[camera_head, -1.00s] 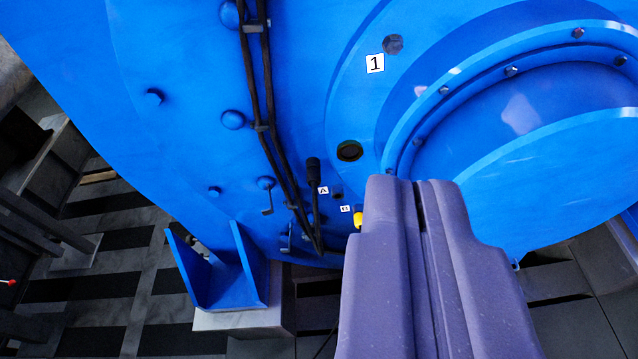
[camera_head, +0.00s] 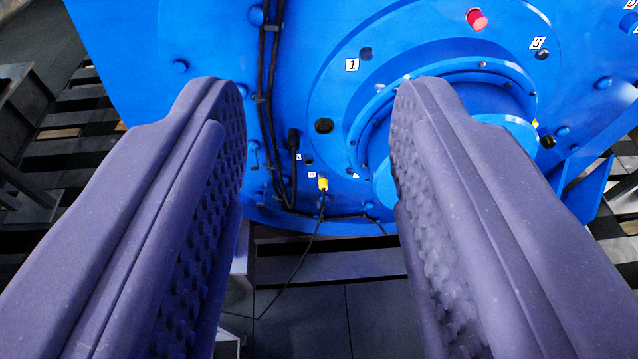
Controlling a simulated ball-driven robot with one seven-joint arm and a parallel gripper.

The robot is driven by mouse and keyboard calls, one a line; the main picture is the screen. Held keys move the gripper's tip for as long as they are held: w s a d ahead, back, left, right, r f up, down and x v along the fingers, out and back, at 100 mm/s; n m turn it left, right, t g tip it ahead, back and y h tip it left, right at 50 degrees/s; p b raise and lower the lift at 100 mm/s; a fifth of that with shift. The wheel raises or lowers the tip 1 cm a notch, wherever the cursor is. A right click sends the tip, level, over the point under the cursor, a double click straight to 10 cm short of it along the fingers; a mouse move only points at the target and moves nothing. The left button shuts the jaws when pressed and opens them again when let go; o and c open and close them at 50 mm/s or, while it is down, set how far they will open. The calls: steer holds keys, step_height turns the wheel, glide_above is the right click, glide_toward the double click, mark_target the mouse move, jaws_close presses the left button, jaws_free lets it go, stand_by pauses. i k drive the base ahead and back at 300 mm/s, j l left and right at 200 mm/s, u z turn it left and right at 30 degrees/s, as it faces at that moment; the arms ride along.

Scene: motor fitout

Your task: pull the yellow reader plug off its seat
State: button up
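The yellow reader plug (camera_head: 323,184) sits on the lower part of the blue motor face (camera_head: 330,90), beside a small white label. A thin dark cable hangs from it and runs down to the lower left. My gripper (camera_head: 318,130) is open and empty, with its two purple padded fingers wide apart. In the picture the plug lies between the fingers, but it is farther off and no finger touches it. How the plug meets its seat is too small to tell.
A black plug (camera_head: 294,138) with dark cables stands just up and left of the yellow plug. A red cap (camera_head: 477,19) is at the top right. The space between my fingers is clear.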

mark_target(323, 182)
steer(key=i+l+u, duration=0.1)
steer(key=u, duration=0.4)
steer(key=l+u, duration=0.1)
steer(key=u, duration=0.4)
steer(key=i+l+u, duration=0.1)
steer(key=u, duration=0.4)
steer(key=l+u, duration=0.3)
steer(key=l, duration=0.45)
steer(key=l+u, duration=0.3)
steer(key=l, duration=0.45)
steer(key=k+l+u, duration=0.15)
steer(key=l+u, duration=0.15)
steer(key=l, duration=0.4)
steer(key=k+l, duration=0.1)
steer(key=l, duration=0.5)
